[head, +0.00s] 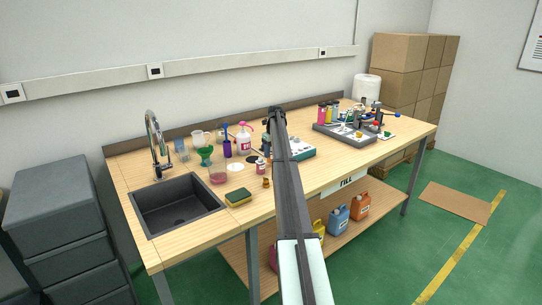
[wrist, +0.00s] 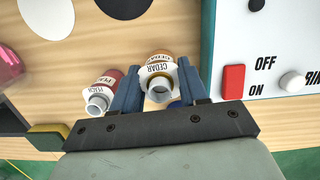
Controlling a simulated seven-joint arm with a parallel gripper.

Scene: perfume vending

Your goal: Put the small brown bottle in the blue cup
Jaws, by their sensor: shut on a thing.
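The small brown bottle (wrist: 159,75), labelled CEDAR, stands between the two blue fingers of my gripper (wrist: 158,84) in the wrist view. The fingers are shut on it, and I look down on its open grey neck. In the head view my arm hides the gripper and I cannot make out the held bottle. A bluish see-through cup (head: 181,151) stands at the back left of the bench, right of the tap. It is not in the wrist view.
A reddish PEACH bottle (wrist: 101,92) stands close left of my gripper. A white device (wrist: 262,50) with a red switch is close on the right. A sponge (head: 238,197) lies by the sink (head: 177,207). A green funnel (head: 205,153) and pink beaker (head: 218,174) stand near the cup.

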